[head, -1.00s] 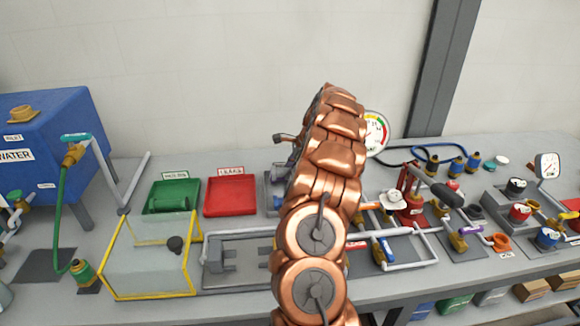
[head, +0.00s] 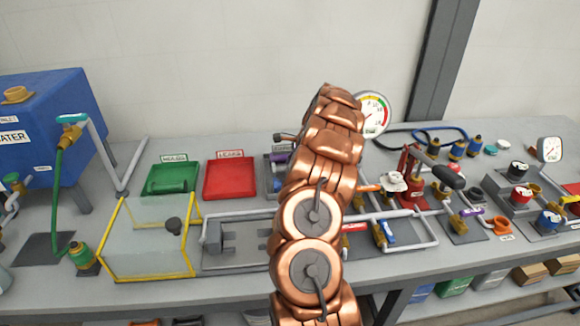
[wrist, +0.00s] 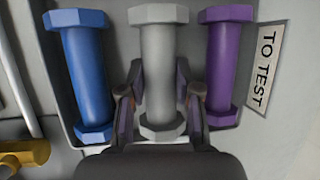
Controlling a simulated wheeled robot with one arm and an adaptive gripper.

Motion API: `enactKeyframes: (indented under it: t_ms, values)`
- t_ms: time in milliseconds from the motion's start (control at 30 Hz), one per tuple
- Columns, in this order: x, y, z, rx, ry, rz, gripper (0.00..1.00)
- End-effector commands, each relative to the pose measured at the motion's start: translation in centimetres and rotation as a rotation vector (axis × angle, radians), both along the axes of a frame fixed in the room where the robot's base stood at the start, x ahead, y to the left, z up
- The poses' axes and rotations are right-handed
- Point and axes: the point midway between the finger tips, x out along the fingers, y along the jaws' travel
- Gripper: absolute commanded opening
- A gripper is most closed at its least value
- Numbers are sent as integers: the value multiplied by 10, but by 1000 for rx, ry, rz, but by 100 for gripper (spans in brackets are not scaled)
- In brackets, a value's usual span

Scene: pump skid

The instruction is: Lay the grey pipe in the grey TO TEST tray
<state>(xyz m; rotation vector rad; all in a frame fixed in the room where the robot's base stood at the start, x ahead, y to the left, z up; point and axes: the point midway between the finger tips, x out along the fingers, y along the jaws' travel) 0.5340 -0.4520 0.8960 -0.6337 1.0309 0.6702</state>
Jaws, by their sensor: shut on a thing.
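The grey pipe (wrist: 158,70), with a hexagonal flange at each end, is between the two fingers of my gripper (wrist: 158,92) in the wrist view. The gripper is shut on it. The pipe lies over or in the grey TO TEST tray (wrist: 52,75), between a blue pipe (wrist: 88,75) and a purple pipe (wrist: 221,65), roughly parallel to both. I cannot tell whether it touches the tray floor. In the head view my copper arm hides the gripper and much of the tray (head: 270,182).
The red LEAKS tray (head: 230,180) and green tray (head: 173,178) stand left of the TO TEST tray. A yellow-edged clear box (head: 150,240), a pipe rig (head: 232,240) and a gauge (head: 373,114) are near. In the wrist view a brass fitting (wrist: 25,152) is at lower left.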

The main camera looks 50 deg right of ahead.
Motion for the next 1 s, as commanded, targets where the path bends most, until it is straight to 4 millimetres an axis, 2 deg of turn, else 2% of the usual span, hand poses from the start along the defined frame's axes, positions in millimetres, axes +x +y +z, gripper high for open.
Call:
enactKeyframes:
  t_ms: [1000]
  values:
    - [1, 1, -4, -1, -1, 0, 0]
